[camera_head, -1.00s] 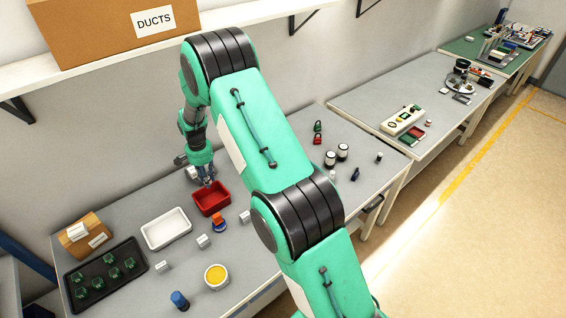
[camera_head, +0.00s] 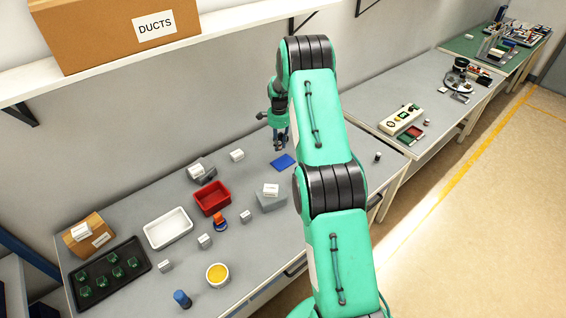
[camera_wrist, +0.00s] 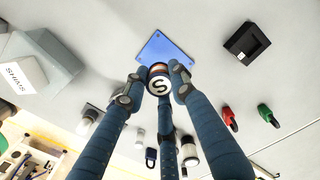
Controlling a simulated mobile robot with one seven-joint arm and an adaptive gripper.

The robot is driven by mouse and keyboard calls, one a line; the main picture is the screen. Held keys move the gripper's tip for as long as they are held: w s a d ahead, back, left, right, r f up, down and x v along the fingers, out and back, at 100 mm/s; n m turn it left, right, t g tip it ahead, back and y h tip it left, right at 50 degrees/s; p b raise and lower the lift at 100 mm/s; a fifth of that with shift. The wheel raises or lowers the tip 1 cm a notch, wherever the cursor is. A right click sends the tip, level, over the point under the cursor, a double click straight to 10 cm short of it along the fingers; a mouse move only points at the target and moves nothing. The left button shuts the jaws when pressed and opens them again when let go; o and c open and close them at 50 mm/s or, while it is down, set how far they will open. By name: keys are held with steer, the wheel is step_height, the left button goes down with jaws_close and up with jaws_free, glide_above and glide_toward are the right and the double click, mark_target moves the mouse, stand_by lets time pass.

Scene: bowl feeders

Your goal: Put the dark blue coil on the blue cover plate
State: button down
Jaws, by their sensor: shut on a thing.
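The blue cover plate (camera_head: 283,161) lies flat on the bench towards the back, left of my arm. It also shows in the wrist view (camera_wrist: 165,47), just beyond the fingertips. My gripper (camera_wrist: 158,76) is shut on the dark blue coil (camera_wrist: 158,86), a small round part with a white face marked "S" and a dark rim. The fingers hide most of its side. In the head view my gripper (camera_head: 281,143) is above and just behind the plate, and the coil is too small to make out there. The coil appears above the bench, apart from the plate.
A grey block with a white label box (camera_head: 270,190) stands in front of the plate. A red bin (camera_head: 212,198) and a white tray (camera_head: 167,229) lie further left. In the wrist view, a black square holder (camera_wrist: 246,43) and red and green padlocks (camera_wrist: 229,117) lie right.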

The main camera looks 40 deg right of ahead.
steer(key=shift+s+d+m, duration=0.15)
steer(key=shift+s+d, duration=0.05)
steer(key=shift+d, duration=0.35)
steer(key=shift+s+d+m, duration=0.15)
steer(key=shift+d, duration=0.35)
glide_above(283, 162)
steer(key=shift+f, duration=3.1)
steer(key=shift+f, duration=1.85)
steer(key=shift+f, duration=0.15)
steer(key=c, duration=1.4)
jaws_free()
steer(key=shift+c, duration=0.2)
steer(key=shift+r+p, duration=0.2)
steer(key=shift+p, duration=0.1)
